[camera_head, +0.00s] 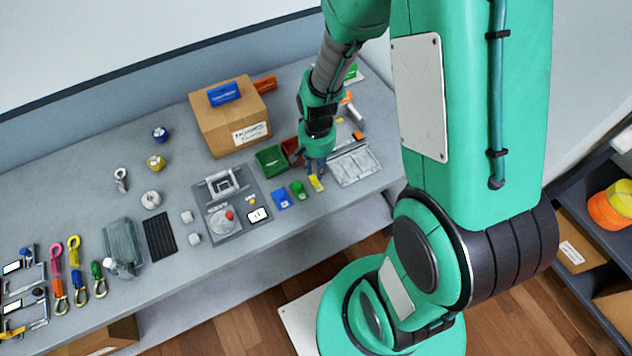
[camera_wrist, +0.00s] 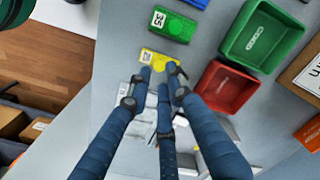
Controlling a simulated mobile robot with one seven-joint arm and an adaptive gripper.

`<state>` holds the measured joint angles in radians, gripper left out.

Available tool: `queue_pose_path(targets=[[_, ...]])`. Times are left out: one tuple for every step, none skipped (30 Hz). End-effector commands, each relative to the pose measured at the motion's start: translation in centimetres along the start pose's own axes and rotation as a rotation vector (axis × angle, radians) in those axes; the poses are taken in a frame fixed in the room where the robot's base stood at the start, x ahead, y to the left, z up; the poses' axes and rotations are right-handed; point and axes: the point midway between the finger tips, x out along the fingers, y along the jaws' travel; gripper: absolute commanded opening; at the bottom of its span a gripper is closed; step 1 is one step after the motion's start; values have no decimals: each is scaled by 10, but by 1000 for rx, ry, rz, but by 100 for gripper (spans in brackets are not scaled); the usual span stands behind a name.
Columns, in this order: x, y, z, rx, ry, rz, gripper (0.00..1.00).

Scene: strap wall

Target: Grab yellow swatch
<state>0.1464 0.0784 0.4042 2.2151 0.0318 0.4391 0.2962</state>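The yellow swatch (camera_head: 317,183) lies near the front edge of the grey table, right of a green and a blue swatch. In the wrist view the yellow swatch (camera_wrist: 156,59) shows a white label and sits just beyond my fingertips, which partly cover its near edge. My gripper (camera_head: 316,166) points down, close above or at the swatch. In the wrist view my gripper (camera_wrist: 160,74) has dark blue fingers with a gap between their tips, so it looks open. I cannot tell whether any finger touches the swatch.
The green swatch (camera_wrist: 173,25) and blue swatch (camera_head: 282,199) lie to the left in the head view. A green bin (camera_wrist: 262,37) and a red bin (camera_wrist: 226,88) stand close by. A silver tray (camera_head: 354,164) lies to the right. A cardboard box (camera_head: 229,117) stands behind.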

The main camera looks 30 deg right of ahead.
Motion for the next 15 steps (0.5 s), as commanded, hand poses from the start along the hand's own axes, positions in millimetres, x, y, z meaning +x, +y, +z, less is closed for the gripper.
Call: queue_pose_path(targets=[[0,0,0,0,0,0,20],[0,0,0,0,0,0,20],[0,0,0,0,0,0,20],[0,0,0,0,0,0,20],[0,0,0,0,0,0,20],[0,0,0,0,0,0,20],[0,0,0,0,0,0,20],[1,0,0,0,0,0,20],[3,0,0,0,-1,0,20],[5,0,0,0,-1,0,20],[7,0,1,0,-2,1,20],[11,0,1,0,-3,1,20],[14,1,1,0,-3,1,20],[17,1,1,0,-4,1,20],[22,1,1,0,-3,1,20]])
